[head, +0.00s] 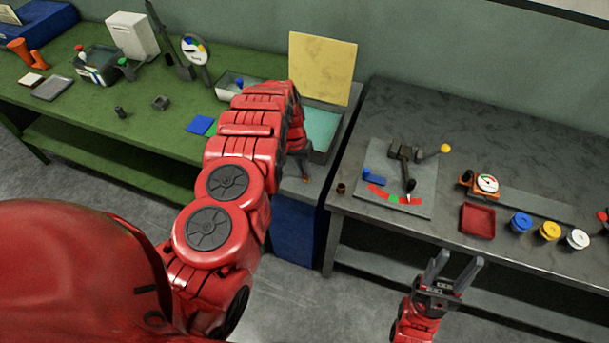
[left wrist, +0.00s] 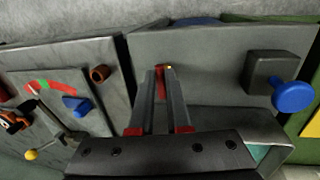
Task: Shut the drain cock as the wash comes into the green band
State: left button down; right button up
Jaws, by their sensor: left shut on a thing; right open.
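My left gripper (head: 304,176) is at the front rim of a grey basin (head: 318,152) holding teal wash (head: 322,128). In the left wrist view its fingers (left wrist: 168,98) are shut on a thin red handle (left wrist: 160,82), apparently the drain cock; the fingers hide most of it. On a grey plate (head: 366,158) at right, a red-green-red arc shows its green band (head: 393,198). A dark pointer with a pale tip (head: 408,197) lies close to the green's right end; I cannot tell if it is inside. My right gripper (head: 454,267) is open and empty before the grey bench.
The grey bench (head: 460,135) carries a round gauge (head: 487,183), a red tray (head: 477,220) and several lidded pots. A green bench (head: 150,125) at left holds small items. A blue knob (left wrist: 292,95) on a grey block is beside the left gripper.

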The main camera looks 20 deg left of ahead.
pick_arm(q)
jog(key=c, duration=0.9)
grip_release()
